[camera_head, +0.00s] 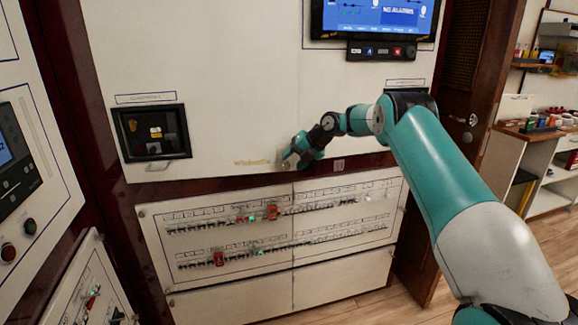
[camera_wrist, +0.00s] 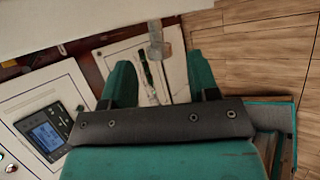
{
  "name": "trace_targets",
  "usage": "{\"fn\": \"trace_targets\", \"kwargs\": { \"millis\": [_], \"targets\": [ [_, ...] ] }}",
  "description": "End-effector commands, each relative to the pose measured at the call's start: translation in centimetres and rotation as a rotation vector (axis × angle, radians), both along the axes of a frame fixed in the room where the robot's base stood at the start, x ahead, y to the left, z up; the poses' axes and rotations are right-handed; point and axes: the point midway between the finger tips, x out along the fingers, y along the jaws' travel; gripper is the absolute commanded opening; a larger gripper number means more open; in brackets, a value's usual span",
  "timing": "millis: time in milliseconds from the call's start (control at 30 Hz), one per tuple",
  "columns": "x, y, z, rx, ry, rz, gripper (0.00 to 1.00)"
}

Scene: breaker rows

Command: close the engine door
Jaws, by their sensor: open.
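I cannot tell for sure which panel is the engine door. A dark-framed compartment (camera_head: 152,132) with a small label above it sits in the left of the white cabinet front (camera_head: 235,75). Its inside shows small parts, and a small light handle is at its lower edge. My gripper (camera_head: 292,160) is at the lower part of the white front, right of that compartment. In the wrist view my gripper (camera_wrist: 160,80) is open, with its two teal fingers apart. A grey metal knob-like piece (camera_wrist: 158,45) shows between and beyond the fingertips; contact cannot be told.
Below is a breaker panel (camera_head: 270,258) with two rows of switches, red tags and green lights. A screen (camera_head: 375,18) is above. Side panels with controls (camera_head: 18,160) stand at left. A brown door (camera_head: 462,85) and wooden floor (camera_head: 418,298) are at right.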

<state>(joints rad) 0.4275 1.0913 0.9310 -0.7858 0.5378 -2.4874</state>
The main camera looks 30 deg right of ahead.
Motion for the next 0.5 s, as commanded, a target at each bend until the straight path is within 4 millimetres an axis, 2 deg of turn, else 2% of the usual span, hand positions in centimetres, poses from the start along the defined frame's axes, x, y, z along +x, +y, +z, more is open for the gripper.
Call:
{"fn": "trace_targets", "kwargs": {
  "millis": [300, 500],
  "targets": [
    [-4.4, -3.5, 5.8, -0.002, -0.002, 0.000, 0.55],
    [-6.7, -5.3, 8.8, 0.001, 0.000, -0.001, 0.55]
  ]
}}
